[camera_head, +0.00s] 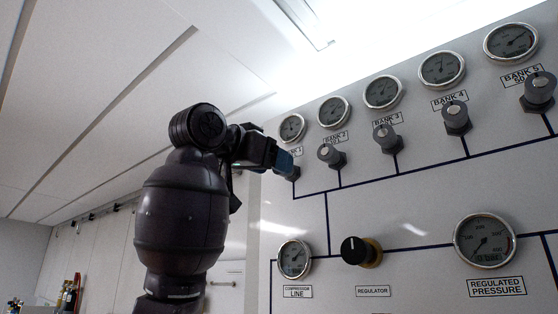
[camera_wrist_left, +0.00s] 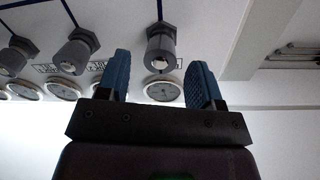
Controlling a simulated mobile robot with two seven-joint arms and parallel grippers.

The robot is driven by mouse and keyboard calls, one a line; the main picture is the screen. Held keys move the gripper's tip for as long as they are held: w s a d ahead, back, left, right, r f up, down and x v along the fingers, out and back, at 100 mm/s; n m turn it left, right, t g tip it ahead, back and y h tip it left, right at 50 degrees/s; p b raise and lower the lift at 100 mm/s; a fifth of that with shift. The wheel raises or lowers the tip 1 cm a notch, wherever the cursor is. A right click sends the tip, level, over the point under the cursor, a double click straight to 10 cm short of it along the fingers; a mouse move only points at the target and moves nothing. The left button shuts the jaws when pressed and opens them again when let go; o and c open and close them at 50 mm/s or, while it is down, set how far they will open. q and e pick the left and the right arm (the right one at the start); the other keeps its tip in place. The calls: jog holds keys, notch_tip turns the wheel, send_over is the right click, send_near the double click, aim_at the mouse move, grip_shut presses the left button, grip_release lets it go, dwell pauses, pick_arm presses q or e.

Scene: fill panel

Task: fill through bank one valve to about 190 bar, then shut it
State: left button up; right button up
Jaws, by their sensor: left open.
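The bank one valve is a grey knob at the left end of the upper row. In the head view the bank one valve (camera_head: 294,174) is partly hidden by my left gripper (camera_head: 285,160). My left gripper is open, with blue fingers. In the left wrist view, the bank one valve (camera_wrist_left: 160,48) appears between the two fingers, with no visible contact; I cannot tell whether they reach around it. The bank one gauge (camera_head: 292,128) is above it; its reading is too small to tell. The regulated pressure gauge (camera_head: 485,240) reads 0 bar, needle low left. My right gripper is out of view.
The bank two valve (camera_head: 331,155) sits close to the right of bank one, with more valves and gauges beyond. Below are the compressor line gauge (camera_head: 293,259) and the black regulator knob (camera_head: 355,251). The panel's left edge is near my gripper.

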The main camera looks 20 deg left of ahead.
pick_arm(q)
jog(key=shift+p+x, duration=0.3)
jog(key=shift+x, duration=0.95)
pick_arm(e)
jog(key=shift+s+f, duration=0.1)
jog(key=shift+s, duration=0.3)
pick_arm(q)
jog(key=c, duration=0.9)
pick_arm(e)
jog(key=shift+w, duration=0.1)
